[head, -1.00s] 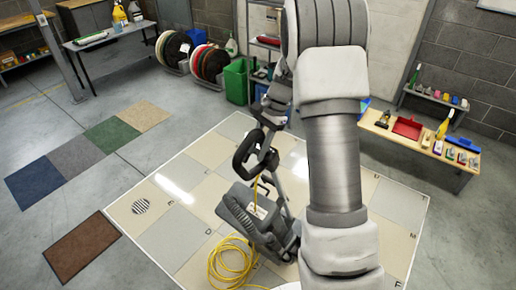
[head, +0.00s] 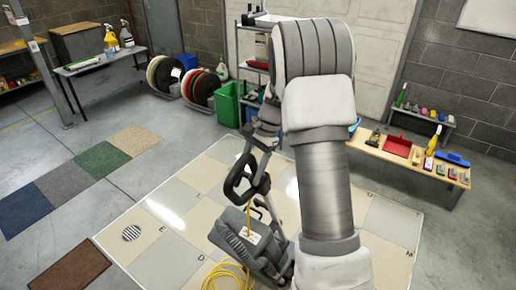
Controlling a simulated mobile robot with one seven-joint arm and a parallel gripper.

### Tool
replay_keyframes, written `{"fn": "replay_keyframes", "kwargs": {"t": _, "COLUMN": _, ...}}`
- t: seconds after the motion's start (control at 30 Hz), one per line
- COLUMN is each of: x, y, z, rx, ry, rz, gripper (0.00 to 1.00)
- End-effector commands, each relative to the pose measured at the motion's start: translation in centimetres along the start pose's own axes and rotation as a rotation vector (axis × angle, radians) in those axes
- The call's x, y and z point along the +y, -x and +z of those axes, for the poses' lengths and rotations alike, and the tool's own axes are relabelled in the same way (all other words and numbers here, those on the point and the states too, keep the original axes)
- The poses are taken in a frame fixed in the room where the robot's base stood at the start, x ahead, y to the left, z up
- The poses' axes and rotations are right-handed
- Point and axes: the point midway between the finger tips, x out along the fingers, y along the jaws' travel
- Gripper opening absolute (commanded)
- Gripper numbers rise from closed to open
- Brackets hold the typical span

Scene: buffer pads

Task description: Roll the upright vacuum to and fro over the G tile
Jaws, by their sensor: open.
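The upright vacuum (head: 243,236) stands on the tiled pad, its grey body low and its dark loop handle (head: 232,187) above. A yellow cord lies coiled beside it. My gripper (head: 264,128) is partly hidden behind my arm, near the top of the vacuum's handle. It is open; I cannot tell whether it touches the handle. The tiled pad (head: 145,208) has lettered light tiles, with E and D readable left of the vacuum and M at the right. I cannot make out the G tile; my arm covers much of the pad.
A low wooden bench (head: 366,144) with a red dustpan (head: 397,146) and brushes stands at the right. Carpet squares (head: 62,184) and a brown mat (head: 68,272) lie left. The floor at left is open.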

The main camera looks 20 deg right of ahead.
Motion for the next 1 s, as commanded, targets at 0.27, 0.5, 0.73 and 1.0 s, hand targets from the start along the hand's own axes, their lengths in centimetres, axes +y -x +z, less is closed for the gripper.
{"fn": "replay_keyframes", "kwargs": {"t": 0.27, "x": 0.0, "y": 5.8, "z": -0.1, "rx": 0.006, "ry": 0.001, "rz": -0.005, "gripper": 0.62}}
{"fn": "replay_keyframes", "kwargs": {"t": 0.5, "x": 0.0, "y": 11.8, "z": -0.1, "rx": 0.006, "ry": 0.0, "rz": -0.004, "gripper": 0.62}}
{"fn": "replay_keyframes", "kwargs": {"t": 0.73, "x": 0.0, "y": 15.5, "z": -0.1, "rx": 0.005, "ry": -0.001, "rz": -0.003, "gripper": 0.62}}
{"fn": "replay_keyframes", "kwargs": {"t": 1.0, "x": 0.1, "y": 16.8, "z": -0.1, "rx": 0.004, "ry": -0.002, "rz": -0.002, "gripper": 0.62}}
